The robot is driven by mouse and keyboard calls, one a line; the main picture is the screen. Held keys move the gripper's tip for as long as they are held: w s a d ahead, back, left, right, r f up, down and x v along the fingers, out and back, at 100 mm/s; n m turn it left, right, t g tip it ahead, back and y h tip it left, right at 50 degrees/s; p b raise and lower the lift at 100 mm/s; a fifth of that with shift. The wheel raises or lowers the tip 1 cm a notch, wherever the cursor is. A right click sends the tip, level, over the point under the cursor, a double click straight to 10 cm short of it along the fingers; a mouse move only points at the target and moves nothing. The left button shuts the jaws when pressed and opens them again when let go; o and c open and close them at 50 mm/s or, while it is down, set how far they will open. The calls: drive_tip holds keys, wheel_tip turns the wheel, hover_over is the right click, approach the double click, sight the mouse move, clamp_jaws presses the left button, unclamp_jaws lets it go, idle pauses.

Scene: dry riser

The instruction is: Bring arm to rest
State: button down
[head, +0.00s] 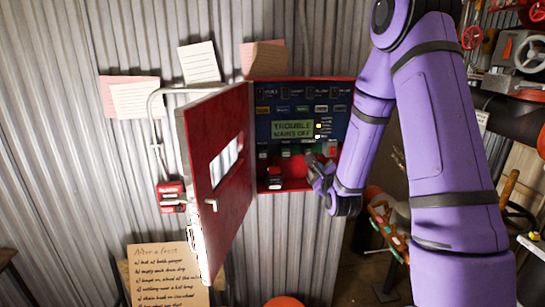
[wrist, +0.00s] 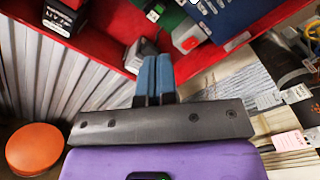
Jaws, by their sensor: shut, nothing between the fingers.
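My purple arm (head: 440,140) reaches down from the top right in the head view. My gripper (head: 322,166) is at the lower right of an open red cabinet, in front of its panel. In the wrist view my gripper (wrist: 154,80) has its two blue fingers together with nothing between them. The red cabinet (head: 285,186) has its door (head: 220,165) swung open to the left. Its panel has a lit display (head: 292,129) reading "TROUBLE", with a second line that looks like "MAINS OFF". My gripper and forearm hide part of the cabinet's right side.
A small red box (head: 172,195) with a grey conduit is on the corrugated wall, left of the door. A handwritten sheet (head: 165,270) hangs below. An orange round top (wrist: 35,148) is at the lower left in the wrist view. Shelves with valves (head: 515,55) stand at right.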

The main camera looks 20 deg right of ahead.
drive_tip(key=shift+a+r, duration=0.1)
drive_tip(key=s+a+r+n+g+y, duration=0.2)
drive_tip(key=s+a+r+n+g, duration=0.15)
drive_tip(key=a+r+n, duration=0.35)
drive_tip(key=s+a+r+n+g+y, duration=0.2)
drive_tip(key=s+a+r+n, duration=0.1)
drive_tip(key=s+r+n, duration=0.4)
drive_tip(key=s+a+r+n+g, duration=0.1)
drive_tip(key=s+n+g, duration=0.1)
drive_tip(key=s+n, duration=0.3)
drive_tip(key=s+a+r+n+g, duration=0.1)
drive_tip(key=s+n, duration=0.4)
drive_tip(key=s, duration=0.5)
drive_tip(key=s+a+r+n+g+y, duration=0.1)
drive_tip(key=s+a+r+n+g, duration=0.1)
drive_tip(key=s, duration=0.5)
drive_tip(key=n+g, duration=0.1)
drive_tip(key=n, duration=0.1)
drive_tip(key=shift+s+a+n+g, duration=0.25)
drive_tip(key=shift+a+n+g, duration=0.1)
drive_tip(key=shift+a+n, duration=0.05)
drive_tip(key=shift+w, duration=0.15)
